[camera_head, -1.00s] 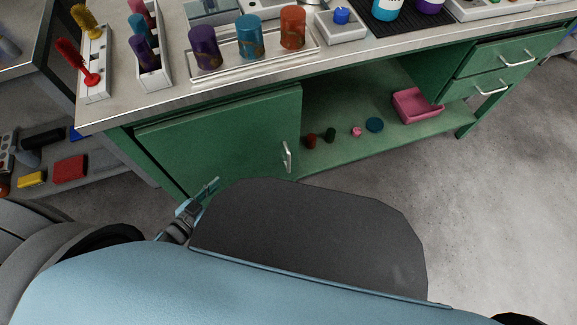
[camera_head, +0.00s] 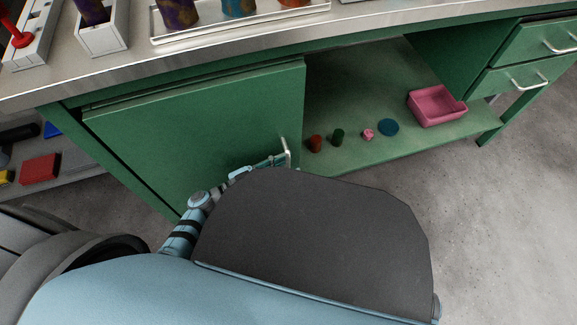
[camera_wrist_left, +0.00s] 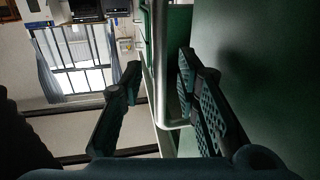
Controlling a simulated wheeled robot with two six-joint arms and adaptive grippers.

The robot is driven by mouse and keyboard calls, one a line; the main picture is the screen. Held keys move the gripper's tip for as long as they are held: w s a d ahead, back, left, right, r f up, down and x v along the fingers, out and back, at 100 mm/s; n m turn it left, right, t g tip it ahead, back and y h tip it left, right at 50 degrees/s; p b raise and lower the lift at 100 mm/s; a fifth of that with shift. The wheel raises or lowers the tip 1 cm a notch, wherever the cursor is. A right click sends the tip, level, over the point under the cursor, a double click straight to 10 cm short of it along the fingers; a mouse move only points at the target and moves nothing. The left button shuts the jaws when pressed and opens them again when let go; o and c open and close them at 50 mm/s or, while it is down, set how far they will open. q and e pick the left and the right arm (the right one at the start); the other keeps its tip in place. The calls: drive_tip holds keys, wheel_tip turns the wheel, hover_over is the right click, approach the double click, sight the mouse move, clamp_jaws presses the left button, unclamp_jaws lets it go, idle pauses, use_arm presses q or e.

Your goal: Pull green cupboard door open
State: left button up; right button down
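The green cupboard door (camera_head: 205,130) is at the left of the bench front and looks shut. Its silver handle (camera_head: 287,152) stands upright near the door's right edge. My left gripper (camera_head: 272,161) is at the lower part of this handle, partly hidden behind my dark body panel. In the left wrist view the handle (camera_wrist_left: 158,70) runs between the two spread fingers of my left gripper (camera_wrist_left: 159,64). There is a gap on the left finger's side, and the right finger is close to the bar. The right gripper is not in view.
Right of the door is an open shelf (camera_head: 350,80) with small coloured items and a pink bin (camera_head: 437,105). Green drawers (camera_head: 520,75) are at the far right. Racks and a tray stand on the benchtop (camera_head: 130,68) above. The floor (camera_head: 490,220) at the right is clear.

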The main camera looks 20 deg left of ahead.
use_arm(q)
drive_tip(key=shift+w+d, duration=0.3)
clamp_jaws()
drive_tip(key=shift+s, duration=0.1)
